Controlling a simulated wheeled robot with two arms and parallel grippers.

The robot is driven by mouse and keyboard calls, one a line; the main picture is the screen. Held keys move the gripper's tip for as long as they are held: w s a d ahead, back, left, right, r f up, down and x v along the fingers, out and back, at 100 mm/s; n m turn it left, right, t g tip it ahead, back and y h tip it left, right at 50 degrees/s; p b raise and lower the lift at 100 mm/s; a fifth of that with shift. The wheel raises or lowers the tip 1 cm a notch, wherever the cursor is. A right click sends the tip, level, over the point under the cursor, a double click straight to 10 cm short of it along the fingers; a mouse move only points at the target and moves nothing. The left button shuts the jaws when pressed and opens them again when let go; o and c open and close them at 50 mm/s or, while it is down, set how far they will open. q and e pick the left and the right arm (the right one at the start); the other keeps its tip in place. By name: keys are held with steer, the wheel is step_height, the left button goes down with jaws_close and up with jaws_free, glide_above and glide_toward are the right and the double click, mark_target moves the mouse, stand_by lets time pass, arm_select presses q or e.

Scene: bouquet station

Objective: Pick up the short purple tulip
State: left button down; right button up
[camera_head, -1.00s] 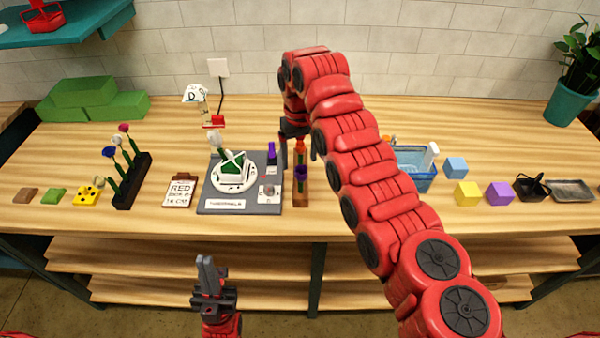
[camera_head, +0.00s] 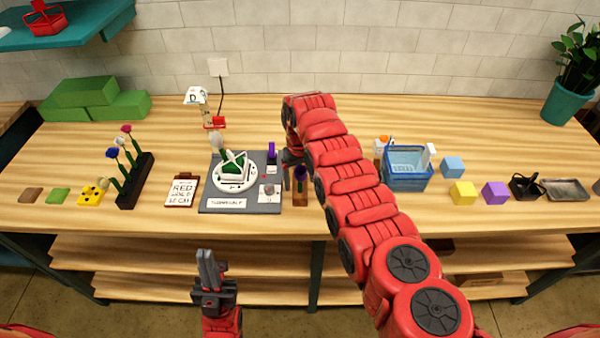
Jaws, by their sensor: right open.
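A dark purple tulip head (camera_head: 300,173) stands upright in a small wooden holder (camera_head: 300,198), just right of the grey mat. A second purple piece (camera_head: 271,150) stands upright at the mat's back right corner; whether it is a tulip is unclear. My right gripper (camera_head: 287,158) is open, between these two purple things and slightly behind the holder. It is partly hidden by its own arm, and contact with either cannot be told. My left gripper (camera_head: 207,264) hangs in front of the table, well away from the flowers; its fingers look close together, seen edge-on.
A grey mat (camera_head: 215,205) carries a white round stand (camera_head: 234,172) left of my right gripper. A black rack (camera_head: 135,182) with several flowers stands further left. A blue bin (camera_head: 408,180) and coloured cubes stand right of my arm.

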steer(key=shift+f, duration=0.1)
steer(key=c, duration=0.9)
steer(key=shift+c, duration=0.5)
